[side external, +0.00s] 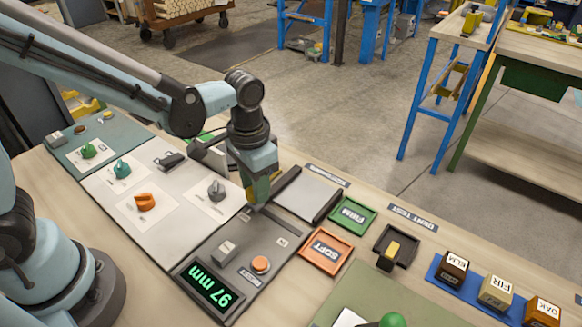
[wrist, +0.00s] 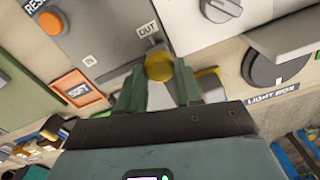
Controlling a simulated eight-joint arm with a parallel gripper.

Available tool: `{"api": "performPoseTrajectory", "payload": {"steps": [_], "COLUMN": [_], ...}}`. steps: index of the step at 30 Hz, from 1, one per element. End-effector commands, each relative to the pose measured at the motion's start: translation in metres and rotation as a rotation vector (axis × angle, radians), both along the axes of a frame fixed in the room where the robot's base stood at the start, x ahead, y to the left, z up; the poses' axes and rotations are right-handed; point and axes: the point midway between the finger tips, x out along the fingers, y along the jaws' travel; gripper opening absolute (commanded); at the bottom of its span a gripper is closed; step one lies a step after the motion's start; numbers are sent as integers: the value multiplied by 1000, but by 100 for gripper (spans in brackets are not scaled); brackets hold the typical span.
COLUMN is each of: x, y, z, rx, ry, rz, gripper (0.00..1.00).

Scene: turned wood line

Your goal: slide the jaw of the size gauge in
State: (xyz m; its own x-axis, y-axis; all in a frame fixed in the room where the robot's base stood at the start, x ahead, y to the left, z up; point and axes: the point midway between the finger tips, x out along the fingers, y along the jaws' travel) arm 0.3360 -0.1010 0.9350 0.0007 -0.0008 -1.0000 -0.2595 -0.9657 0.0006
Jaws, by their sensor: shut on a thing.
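The size gauge (side external: 232,243) is a grey panel on the bench; its lit display (side external: 208,287) reads 97 mm in green. In the wrist view its face (wrist: 100,25) carries an OUT label (wrist: 148,29) and an IN label (wrist: 89,60). A round yellow knob (wrist: 159,66), apparently the jaw's handle, is beside the OUT label. My gripper (wrist: 158,85) is shut on this knob, with one green finger on each side. In the side view my gripper (side external: 257,200) is low at the panel's far end and hides the knob. Much of the jaw is hidden.
A orange button (side external: 261,264) and a grey block (side external: 224,251) are on the gauge panel. The orange SOFT tray (side external: 318,263) and green FIRM tray (side external: 368,214) lie to the right. A grey dial (side external: 216,190) stands to the left, and a dark-edged pale plate (side external: 306,193) is behind.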

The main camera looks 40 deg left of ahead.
Motion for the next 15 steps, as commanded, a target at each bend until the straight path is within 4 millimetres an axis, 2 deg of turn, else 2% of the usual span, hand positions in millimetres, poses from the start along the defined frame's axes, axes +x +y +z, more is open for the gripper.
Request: {"api": "performPoseTrajectory", "payload": {"steps": [5,7,15], "x": [0,1,1], "y": [-1,-8,-68], "z": [0,0,0], "rx": [0,0,0], "ry": [0,0,0], "rz": [-1,-2,-8], "gripper": [0,0,0]}}
